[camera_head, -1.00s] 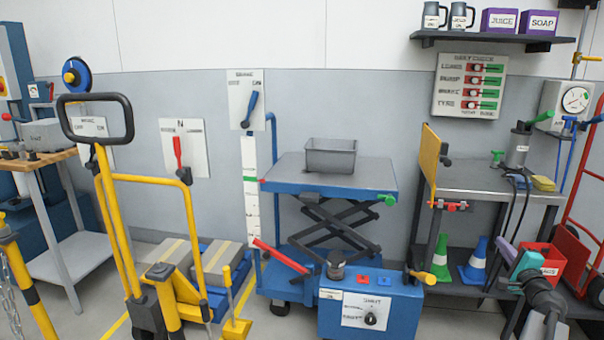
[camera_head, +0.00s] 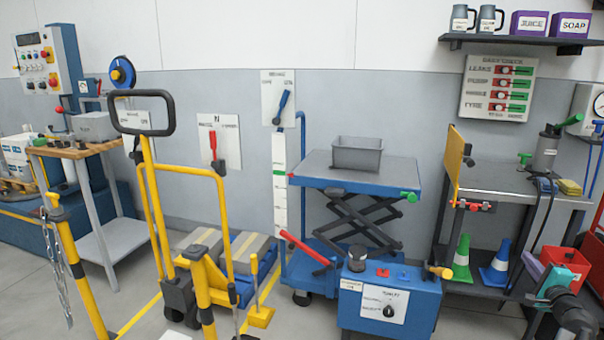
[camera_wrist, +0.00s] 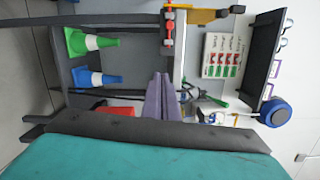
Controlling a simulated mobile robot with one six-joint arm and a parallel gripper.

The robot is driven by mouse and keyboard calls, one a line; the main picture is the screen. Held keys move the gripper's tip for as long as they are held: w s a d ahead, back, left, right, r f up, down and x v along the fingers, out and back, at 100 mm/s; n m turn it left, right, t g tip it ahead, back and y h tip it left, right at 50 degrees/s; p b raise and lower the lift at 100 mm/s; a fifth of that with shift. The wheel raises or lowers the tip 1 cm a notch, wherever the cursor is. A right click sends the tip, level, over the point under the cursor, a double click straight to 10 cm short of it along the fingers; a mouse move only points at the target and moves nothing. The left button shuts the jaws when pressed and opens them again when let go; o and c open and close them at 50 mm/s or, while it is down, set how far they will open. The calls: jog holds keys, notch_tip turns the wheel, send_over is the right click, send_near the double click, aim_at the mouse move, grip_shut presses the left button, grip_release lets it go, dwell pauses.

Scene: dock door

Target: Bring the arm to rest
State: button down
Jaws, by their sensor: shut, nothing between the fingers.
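My gripper (camera_head: 532,276) is at the lower right of the head view, in front of the steel bench's lower part. Its purple fingers point up and left, with a teal body behind them and my dark arm below. In the wrist view the purple fingers (camera_wrist: 162,98) lie together, shut and empty. Nothing hangs from them. The wrist picture is turned on its side, with the teal body filling the bottom.
The steel bench (camera_head: 500,182) stands behind my gripper. A red bin (camera_head: 567,262), a green cone (camera_head: 462,258) and a blue cone (camera_head: 496,262) are on its lower shelf. The blue lift table (camera_head: 385,178) is to the left. Yellow posts and a pallet truck stand further left.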

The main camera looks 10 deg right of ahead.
jog(key=w+a+f+n+g+y+p, duration=0.25)
jog(key=a+f, duration=0.35)
jog(key=a, duration=0.5)
jog(key=w+a+f+n+g+y+p, duration=0.1)
jog(key=w+a+f+n+y+p, duration=0.2)
jog(key=a+f, duration=0.5)
jog(key=w+a+f+n+g+y+p, duration=0.2)
jog(key=a+f+n+y+p, duration=0.15)
jog(key=a, duration=0.95)
jog(key=s+a+f+n+g+y+p, duration=0.1)
jog(key=s+a+f+n+g+p, duration=0.15)
jog(key=a+f, duration=0.55)
jog(key=s+a+f+n+g+p, duration=0.3)
jog(key=s+a+g, duration=0.1)
jog(key=s+a, duration=0.45)
jog(key=s+a+f+n+g+p, duration=0.2)
jog(key=s+a+g+p, duration=0.15)
jog(key=s+a, duration=0.5)
jog(key=s+a+n+g+h+p, duration=0.2)
jog(key=s+n+g+p, duration=0.1)
jog(key=s, duration=0.7)
jog(key=s+a+n+g+h+p, duration=0.2)
jog(key=s+n+g+p, duration=0.1)
jog(key=s, duration=0.7)
jog(key=shift+a+n+g, duration=0.25)
jog(key=shift+n+g, duration=0.1)
jog(key=shift+g, duration=0.1)
